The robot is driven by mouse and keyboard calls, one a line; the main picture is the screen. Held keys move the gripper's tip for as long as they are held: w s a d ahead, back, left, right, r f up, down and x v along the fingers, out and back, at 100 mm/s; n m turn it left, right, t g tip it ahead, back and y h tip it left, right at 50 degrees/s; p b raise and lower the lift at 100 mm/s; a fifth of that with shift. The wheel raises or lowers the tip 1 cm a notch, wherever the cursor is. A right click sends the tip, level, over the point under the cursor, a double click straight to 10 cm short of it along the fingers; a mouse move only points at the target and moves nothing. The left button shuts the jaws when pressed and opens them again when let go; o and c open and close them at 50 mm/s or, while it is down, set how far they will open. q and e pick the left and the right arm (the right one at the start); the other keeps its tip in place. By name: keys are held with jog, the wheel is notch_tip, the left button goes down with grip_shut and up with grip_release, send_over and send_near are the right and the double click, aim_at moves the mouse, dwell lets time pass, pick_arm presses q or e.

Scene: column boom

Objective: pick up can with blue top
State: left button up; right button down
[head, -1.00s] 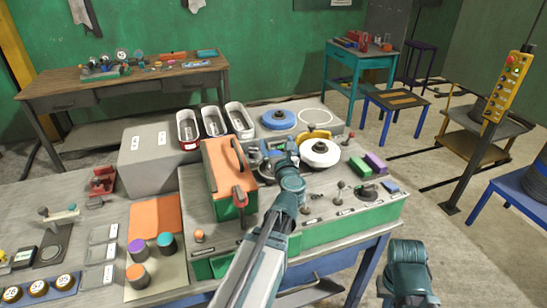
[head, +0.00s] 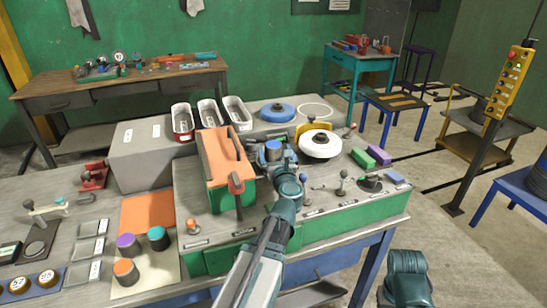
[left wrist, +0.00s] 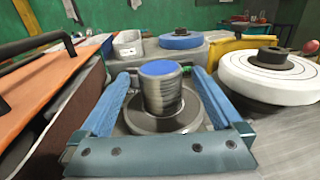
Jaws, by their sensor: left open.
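The can with the blue top (head: 273,146) stands upright on the grey bench, between the orange-topped green box and the white wheel. In the left wrist view the grey ribbed can (left wrist: 161,95) stands on a round grey base. My left gripper (head: 272,155) is open, with its blue fingers on either side of the can. Gaps show between the fingers and the can, and the grip is not closed. The can's lower part is hidden in the head view by my gripper. My right gripper is not in view; only part of my right arm shows at the lower right.
The orange-topped box (head: 219,160) with a dark handle stands close left of my gripper. The white wheel (head: 320,144) is close on the right. A blue disc (head: 277,112) lies behind. Cans with purple, teal and orange tops stand at front left.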

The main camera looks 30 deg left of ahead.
aim_at(272, 141)
pick_arm(q)
jog(key=shift+x, duration=3.2)
jog(key=shift+s+r, duration=0.1)
grip_shut()
jog(key=shift+d, duration=0.1)
notch_tip(272, 141, up, 10)
jog(key=p, duration=1)
